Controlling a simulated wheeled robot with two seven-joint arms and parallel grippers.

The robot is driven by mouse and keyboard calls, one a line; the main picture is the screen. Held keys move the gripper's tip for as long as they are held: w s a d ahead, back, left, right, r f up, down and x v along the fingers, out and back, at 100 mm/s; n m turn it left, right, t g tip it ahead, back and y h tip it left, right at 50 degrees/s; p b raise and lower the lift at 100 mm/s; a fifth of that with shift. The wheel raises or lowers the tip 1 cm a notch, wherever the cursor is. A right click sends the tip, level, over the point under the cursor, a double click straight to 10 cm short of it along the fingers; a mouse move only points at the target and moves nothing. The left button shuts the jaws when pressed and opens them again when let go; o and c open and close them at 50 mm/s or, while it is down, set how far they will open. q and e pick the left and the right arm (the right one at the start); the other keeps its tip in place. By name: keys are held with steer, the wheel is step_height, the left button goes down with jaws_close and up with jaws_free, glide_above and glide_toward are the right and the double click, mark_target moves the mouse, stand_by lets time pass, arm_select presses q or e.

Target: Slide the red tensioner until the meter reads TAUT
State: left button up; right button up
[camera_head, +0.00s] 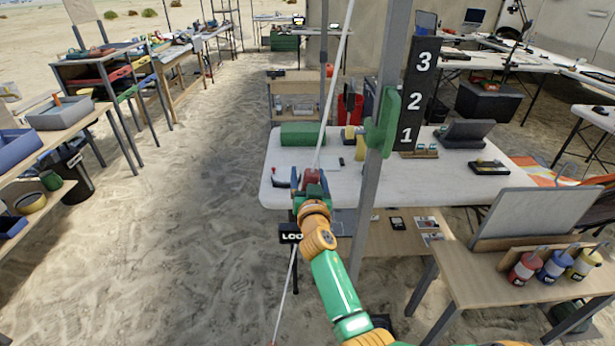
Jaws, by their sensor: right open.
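The red tensioner (311,177) sits on a pale rope (337,78) that slants from the top of the view down to the lower left. My right gripper (312,188) is open at the tensioner, just below and in front of it. I cannot tell whether the fingers are around it or touch it. A black meter sign (289,237) hangs below, left of my right arm. Its visible letters read "LOO"; the rest is hidden behind the arm. My left gripper is not in view.
A grey pole (372,205) with a green cleat (384,122) stands right of the rope. Behind is a white table (450,180) with a green case (302,134) and a black board (418,85) numbered 1 to 3. Sandy floor (190,220) is open to the left.

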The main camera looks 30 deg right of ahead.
steer(key=shift+d, duration=0.1)
steer(key=shift+c, duration=0.4)
jaws_close()
stand_by(0.9)
